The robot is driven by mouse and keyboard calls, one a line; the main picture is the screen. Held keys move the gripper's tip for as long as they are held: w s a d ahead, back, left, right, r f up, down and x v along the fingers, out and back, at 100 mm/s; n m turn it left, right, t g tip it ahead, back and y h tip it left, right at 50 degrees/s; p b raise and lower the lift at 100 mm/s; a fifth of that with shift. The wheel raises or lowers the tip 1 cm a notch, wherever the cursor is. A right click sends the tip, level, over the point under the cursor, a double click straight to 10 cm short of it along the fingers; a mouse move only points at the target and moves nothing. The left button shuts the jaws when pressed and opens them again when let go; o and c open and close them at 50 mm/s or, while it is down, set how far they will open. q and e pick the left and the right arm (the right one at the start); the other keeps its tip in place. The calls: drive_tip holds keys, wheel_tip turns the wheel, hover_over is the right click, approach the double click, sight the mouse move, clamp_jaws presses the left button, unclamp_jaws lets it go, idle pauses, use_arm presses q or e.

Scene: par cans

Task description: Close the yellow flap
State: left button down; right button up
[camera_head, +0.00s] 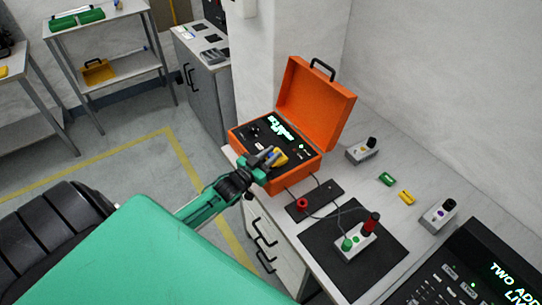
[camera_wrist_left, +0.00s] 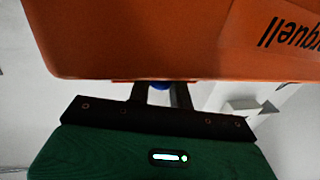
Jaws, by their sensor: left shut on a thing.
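An orange case (camera_head: 298,102) stands on the bench with its lid up and a dark panel inside. The yellow flap (camera_head: 281,157) stands raised at the panel's near side, close beside my left gripper (camera_head: 271,155). My left gripper's jaws are closed on a small blue piece, which shows between the fingers in the left wrist view (camera_wrist_left: 160,86). The fingertips are partly hidden behind the orange case (camera_wrist_left: 150,40) there. The flap does not show in the left wrist view, and I cannot tell whether the gripper touches it. My right gripper is not in view.
A black mat (camera_head: 318,264) with a grey box (camera_head: 356,246) and cable lies nearer on the bench. A dark strip (camera_head: 316,200) with a red knob is in front of the case. Small boxes stand to the right. The wall is behind the lid.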

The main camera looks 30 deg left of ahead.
use_arm(q)
drive_tip(key=shift+f, duration=0.25)
drive_tip(key=shift+r, duration=0.1)
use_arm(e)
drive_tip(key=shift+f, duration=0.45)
use_arm(q)
drive_tip(key=c, duration=1.3)
unclamp_jaws()
drive_tip(key=shift+s, duration=0.15)
drive_tip(key=shift+s+a, duration=0.1)
drive_tip(key=shift+s, duration=0.15)
drive_tip(key=s+a+f+b, duration=0.1)
drive_tip(key=s+a+b, duration=0.1)
drive_tip(key=s, duration=1.1)
drive_tip(key=shift+b, duration=0.65)
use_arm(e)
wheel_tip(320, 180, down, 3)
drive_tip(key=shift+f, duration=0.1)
